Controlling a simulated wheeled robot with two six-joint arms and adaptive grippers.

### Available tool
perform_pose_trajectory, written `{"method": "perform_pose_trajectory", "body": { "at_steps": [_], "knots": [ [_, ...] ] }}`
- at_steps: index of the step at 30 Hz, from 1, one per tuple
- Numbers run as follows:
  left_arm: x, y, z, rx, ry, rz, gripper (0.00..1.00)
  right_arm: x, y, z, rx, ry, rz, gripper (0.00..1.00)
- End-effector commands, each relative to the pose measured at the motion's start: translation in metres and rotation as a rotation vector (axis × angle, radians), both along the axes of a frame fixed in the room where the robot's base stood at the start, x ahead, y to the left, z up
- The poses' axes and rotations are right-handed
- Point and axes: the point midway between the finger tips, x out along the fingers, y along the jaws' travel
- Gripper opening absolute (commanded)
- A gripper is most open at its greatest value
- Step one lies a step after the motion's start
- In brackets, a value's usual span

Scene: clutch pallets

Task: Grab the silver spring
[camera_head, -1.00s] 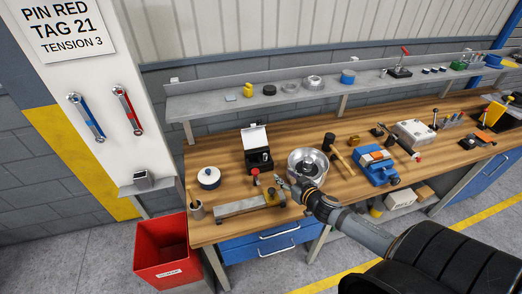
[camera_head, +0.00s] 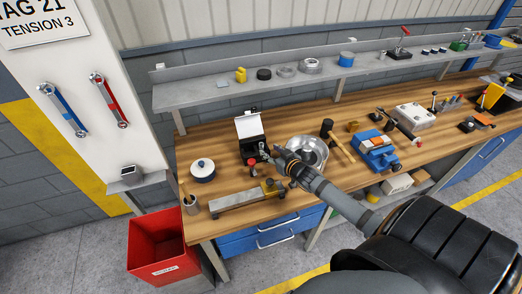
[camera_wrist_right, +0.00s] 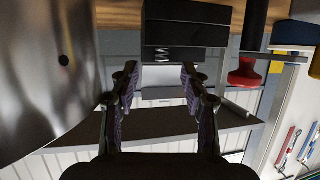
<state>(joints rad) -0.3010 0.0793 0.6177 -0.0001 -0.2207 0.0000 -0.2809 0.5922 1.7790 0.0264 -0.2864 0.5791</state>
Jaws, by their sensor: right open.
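A small silver spring (camera_wrist_right: 162,55) shows in the right wrist view, against a black box (camera_wrist_right: 185,30), ahead of and between my fingers. In the head view the box (camera_head: 252,150) stands open on the bench with its white-lined lid up. The spring is too small to make out clearly there. My right gripper (camera_head: 271,156) is just right of the box, in front of the metal bowl. In the wrist view my right gripper (camera_wrist_right: 158,82) is open, with nothing between its fingers. My left gripper is in neither view.
The silver bowl (camera_head: 318,143) sits close beside my right gripper. A red-knobbed tool (camera_head: 252,164) stands in front of the box.

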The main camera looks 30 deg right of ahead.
Motion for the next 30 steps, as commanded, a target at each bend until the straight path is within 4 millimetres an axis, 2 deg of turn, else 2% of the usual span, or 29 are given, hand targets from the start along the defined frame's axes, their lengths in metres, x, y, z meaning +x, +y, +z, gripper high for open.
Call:
{"method": "perform_pose_trajectory", "body": {
  "at_steps": [5,12,15,22,30],
  "knots": [
    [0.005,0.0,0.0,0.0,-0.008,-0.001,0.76,0.005,0.0,-0.002,0.002,0.0,-0.002,0.46],
    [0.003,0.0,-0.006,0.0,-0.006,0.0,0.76,0.04,0.001,-0.012,0.005,-0.001,-0.003,0.46],
    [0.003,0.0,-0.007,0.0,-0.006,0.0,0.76,0.049,0.001,-0.015,0.003,-0.001,-0.001,0.46],
    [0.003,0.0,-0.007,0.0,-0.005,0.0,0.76,0.05,0.001,-0.015,-0.001,0.0,0.001,0.46],
    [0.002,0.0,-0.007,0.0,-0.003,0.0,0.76,0.05,0.001,-0.015,-0.001,0.0,0.001,0.11]
  ]
}}
